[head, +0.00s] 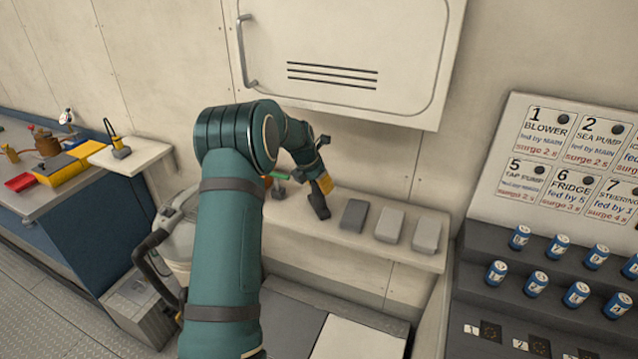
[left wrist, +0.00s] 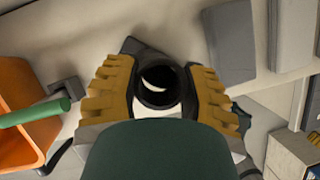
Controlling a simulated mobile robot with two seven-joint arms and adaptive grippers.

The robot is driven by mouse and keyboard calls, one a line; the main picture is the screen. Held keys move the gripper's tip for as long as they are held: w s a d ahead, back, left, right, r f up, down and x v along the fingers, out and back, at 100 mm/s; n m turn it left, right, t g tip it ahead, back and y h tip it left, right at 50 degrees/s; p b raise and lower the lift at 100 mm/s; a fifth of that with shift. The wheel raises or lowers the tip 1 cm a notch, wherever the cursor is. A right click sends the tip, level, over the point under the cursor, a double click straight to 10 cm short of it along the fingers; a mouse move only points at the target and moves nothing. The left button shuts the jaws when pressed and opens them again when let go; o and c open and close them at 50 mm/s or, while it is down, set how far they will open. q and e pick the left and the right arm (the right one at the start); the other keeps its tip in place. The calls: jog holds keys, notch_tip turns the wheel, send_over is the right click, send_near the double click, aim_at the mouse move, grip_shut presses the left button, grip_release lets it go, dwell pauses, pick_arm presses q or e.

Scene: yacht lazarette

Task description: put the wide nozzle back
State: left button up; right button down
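The wide nozzle (head: 318,204) is dark, with a round open tube and a flatter foot. It is at the left part of the pale wall shelf (head: 345,257). My left gripper (head: 325,184) is around its tube; in the left wrist view the yellow fingers press on both sides of the black tube (left wrist: 159,82). A dark corner of its foot shows beyond the tube. I cannot tell whether the foot rests on the shelf or hangs just above it. My right gripper is not in view.
Several grey blocks (head: 389,225) stand on the shelf right of the nozzle. A pale canister (head: 178,238) stands below. A wall locker (head: 345,60) overhangs the shelf. A stepped battery rack is at right.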

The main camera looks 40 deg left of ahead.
pick_arm(q)
jog(key=o, duration=0.3)
jog(key=shift+r, duration=0.15)
jog(key=shift+s+r, duration=0.1)
jog(key=shift+r, duration=0.2)
jog(key=s, duration=0.8)
jog(key=s+a, duration=0.1)
jog(key=s, duration=0.3)
jog(key=shift+s+a+r+b, duration=0.1)
jog(key=shift+s+r+b, duration=0.05)
jog(key=shift+r+b, duration=0.2)
jog(key=shift+f, duration=0.1)
